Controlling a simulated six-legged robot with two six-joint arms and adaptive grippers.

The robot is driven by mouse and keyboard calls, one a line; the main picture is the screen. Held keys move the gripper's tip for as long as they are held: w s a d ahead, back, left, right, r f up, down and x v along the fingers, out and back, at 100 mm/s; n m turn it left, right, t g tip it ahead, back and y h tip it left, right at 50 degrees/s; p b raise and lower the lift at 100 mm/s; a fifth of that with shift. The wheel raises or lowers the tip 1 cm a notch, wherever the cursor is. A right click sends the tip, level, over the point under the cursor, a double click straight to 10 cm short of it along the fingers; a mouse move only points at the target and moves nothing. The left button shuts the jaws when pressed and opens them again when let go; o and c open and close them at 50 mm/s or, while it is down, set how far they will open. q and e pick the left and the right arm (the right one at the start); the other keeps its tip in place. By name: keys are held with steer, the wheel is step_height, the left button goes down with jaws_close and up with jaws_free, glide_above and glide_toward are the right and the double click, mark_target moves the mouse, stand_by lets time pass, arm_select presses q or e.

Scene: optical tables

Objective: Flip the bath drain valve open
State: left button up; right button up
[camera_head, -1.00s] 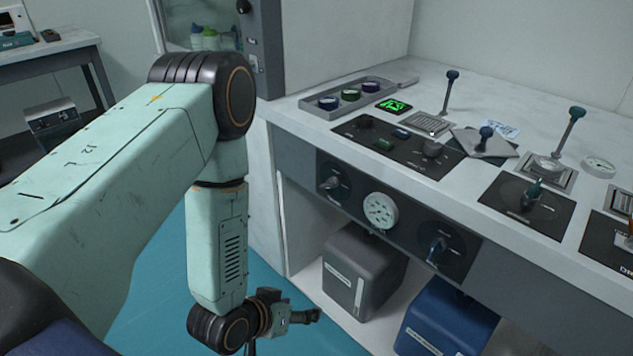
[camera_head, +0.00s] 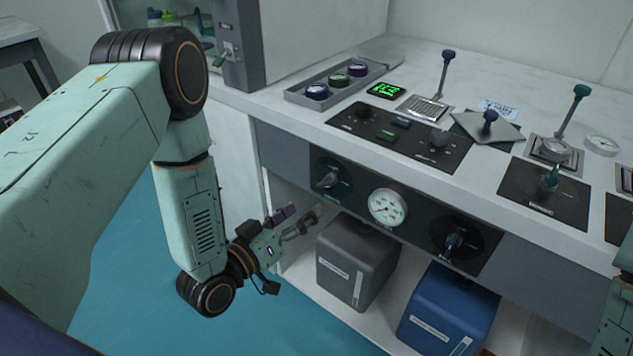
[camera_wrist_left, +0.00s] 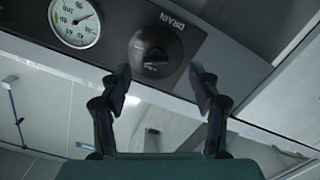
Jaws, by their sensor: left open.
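The drain valve is a dark round knob (camera_head: 330,178) with a grey lever handle on the left of the bench's front panel. In the left wrist view the picture is upside down, and the knob (camera_wrist_left: 155,52) has the word DRAIN beside it. My left gripper (camera_head: 303,216) is open and empty, below and left of the knob in the head view. In the left wrist view its fingertips (camera_wrist_left: 160,74) stand apart, one on either side of the knob. The remaining gap is hard to judge; no contact shows. My right gripper is not in view.
A white gauge (camera_head: 388,207) sits right of the drain knob, with a second dark knob (camera_head: 454,242) beyond it. Below stand a grey box (camera_head: 360,262) and a blue box (camera_head: 447,308). The bench top (camera_head: 440,60) carries levers, switches and a tray (camera_head: 300,95).

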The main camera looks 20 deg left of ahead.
mark_target(323, 187)
arm_select(q)
steer(key=shift+n+t, duration=0.3)
steer(key=shift+t, duration=0.1)
steer(key=x, duration=0.2)
steer(key=r+b+x, duration=0.1)
steer(key=x, duration=0.4)
steer(key=shift+w+r+b, duration=0.15)
steer(key=shift+b, duration=0.25)
steer(key=shift+w+d, duration=0.15)
steer(key=shift+w, duration=0.15)
steer(key=shift+r, duration=0.1)
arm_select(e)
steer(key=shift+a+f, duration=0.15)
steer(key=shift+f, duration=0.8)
arm_select(q)
steer(key=shift+c, duration=0.5)
steer(key=c, duration=1.1)
